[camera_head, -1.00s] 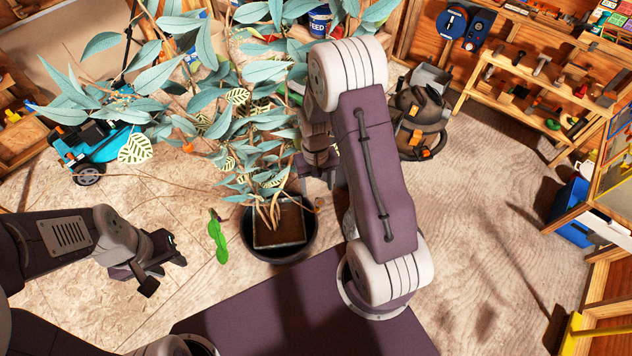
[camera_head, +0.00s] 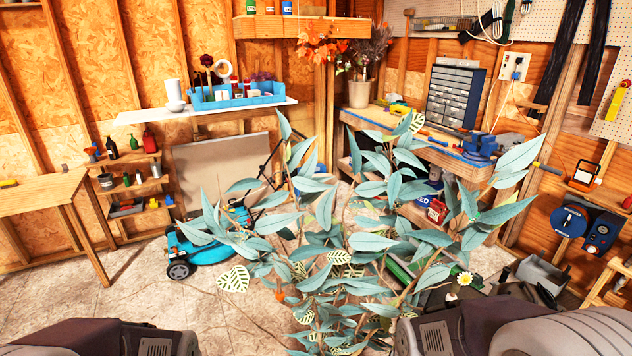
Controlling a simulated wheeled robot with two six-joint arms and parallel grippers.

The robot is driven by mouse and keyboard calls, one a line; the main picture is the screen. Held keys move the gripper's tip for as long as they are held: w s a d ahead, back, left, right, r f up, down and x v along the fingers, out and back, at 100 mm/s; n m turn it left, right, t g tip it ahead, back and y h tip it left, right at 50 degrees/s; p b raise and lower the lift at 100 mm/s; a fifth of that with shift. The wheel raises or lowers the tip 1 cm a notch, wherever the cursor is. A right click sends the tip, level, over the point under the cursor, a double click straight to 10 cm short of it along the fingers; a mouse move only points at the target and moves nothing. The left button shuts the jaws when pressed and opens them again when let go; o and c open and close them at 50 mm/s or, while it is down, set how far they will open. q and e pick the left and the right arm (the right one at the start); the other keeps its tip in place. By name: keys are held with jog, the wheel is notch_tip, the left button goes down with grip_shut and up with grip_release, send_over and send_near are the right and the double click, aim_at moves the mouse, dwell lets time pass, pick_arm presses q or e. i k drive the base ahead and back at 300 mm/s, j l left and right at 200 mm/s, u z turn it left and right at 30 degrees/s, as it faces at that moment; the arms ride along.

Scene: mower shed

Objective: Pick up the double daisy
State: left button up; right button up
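A small white flower with a yellow centre (camera_head: 464,279), which looks like a daisy, shows at the lower right, just right of the big leafy plant. A smaller pale spot sits just below it, too small to make out. What bears the flower is partly hidden by leaves and my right arm, and I cannot tell whether it is single or double. Parts of my two arms show along the bottom edge, left and right. Neither gripper's fingers are in view.
A large plant with blue-green leaves (camera_head: 365,242) fills the middle. A turquoise mower (camera_head: 205,247) stands left of it. A workbench (camera_head: 375,122) with a blue vise (camera_head: 480,148) is behind. A white shelf (camera_head: 160,117) holds a blue tray (camera_head: 225,97) at the left. Floor at left is clear.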

aim_at(460, 278)
jog(key=z, duration=1.25)
jog(key=k+l, duration=0.05)
